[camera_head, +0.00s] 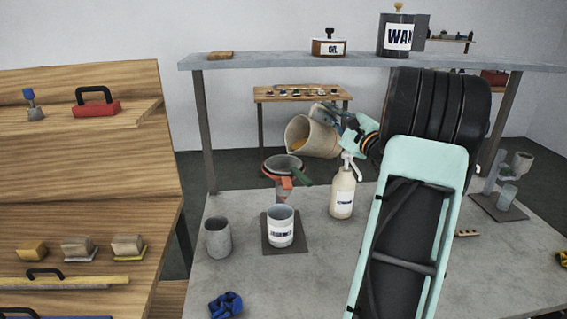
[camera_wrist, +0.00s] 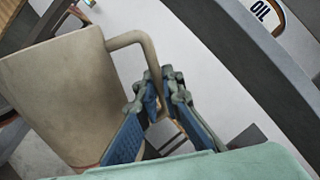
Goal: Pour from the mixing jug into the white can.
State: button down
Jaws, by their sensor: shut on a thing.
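The mixing jug (camera_head: 318,141) is a beige jug held in the air, tilted with its mouth to the left; something orange-yellow shows inside. My gripper (camera_head: 331,113) is shut on its handle (camera_wrist: 143,38). In the wrist view the jug's body (camera_wrist: 60,90) fills the left side, and my blue-padded fingers (camera_wrist: 157,105) close around the handle. The white can (camera_head: 281,231) stands upright and open on a dark square plate (camera_head: 269,247), lower and left of the jug in the head view. No stream from the jug is visible.
A grey funnel-like cup with orange parts (camera_head: 284,168) shows between jug and can. A pump bottle (camera_head: 342,195) stands right of the can, a grey cup (camera_head: 218,239) left. A blue cloth (camera_head: 226,305) lies in front. A raised shelf (camera_head: 270,61) crosses above.

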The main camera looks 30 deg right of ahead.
aim_at(321, 108)
jog(key=shift+a+r+n+y, duration=0.3)
jog(key=shift+a+n, duration=0.45)
jog(key=shift+n, duration=0.35)
dwell(1.2)
jog(key=shift+a+r+n+b, duration=0.35)
jog(key=shift+a+b, duration=0.15)
jog(key=shift+b, duration=0.3)
jog(key=shift+a+r+n+b, duration=0.2)
jog(key=shift+a+n+b, duration=0.2)
jog(key=shift+b, duration=0.4)
dwell(0.8)
jog(key=shift+d+p, duration=0.1)
jog(key=shift+p, duration=0.2)
jog(key=d+m+p, duration=0.1)
jog(key=p, duration=0.1)
jog(key=shift+p, duration=0.3)
jog(key=d+f+m, duration=0.1)
jog(key=f+m, duration=0.1)
jog(key=d+f+m+h, duration=0.1)
jog(key=d+m, duration=0.1)
jog(key=shift+d+f+m+b, duration=0.1)
jog(key=shift+f+m+b, duration=0.25)
jog(key=shift+b, duration=0.05)
jog(key=shift+d, duration=0.1)
